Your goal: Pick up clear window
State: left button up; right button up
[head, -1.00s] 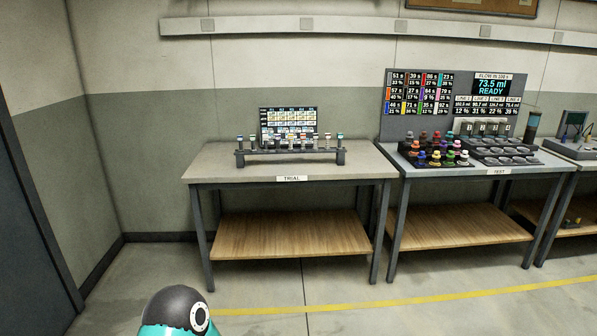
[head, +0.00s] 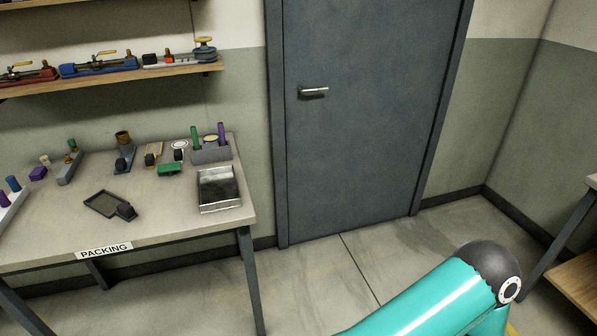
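On the packing table (head: 165,222) in the head view lies a flat dark-framed pane with a small block handle (head: 104,204), near the front middle. It may be the clear window, but I cannot tell for sure. To its right is an open metal tray (head: 219,189) with a pale rim and dark inside; whether anything lies in it is unclear. Neither of my grippers is in view. Only a teal link of my own arm shows at the bottom right.
Behind lie a green block (head: 169,169), a grey holder (head: 211,154) with green and purple cylinders, and other small parts. A wall shelf (head: 120,79) above carries several valve-like devices. A closed grey door (head: 365,130) stands right of the table, with open floor (head: 310,285) before it.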

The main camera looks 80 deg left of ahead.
aim_at(108, 204)
jog(key=z, duration=1.5)
jog(key=i, duration=0.1)
jog(key=u, duration=2.5)
jog(key=i, duration=0.2)
jog(key=u, duration=1.75)
jog(key=i, duration=0.2)
jog(key=u, duration=1.8)
jog(key=k, duration=0.4)
jog(key=u, duration=0.4)
jog(key=i, duration=1.5)
jog(key=z, duration=0.5)
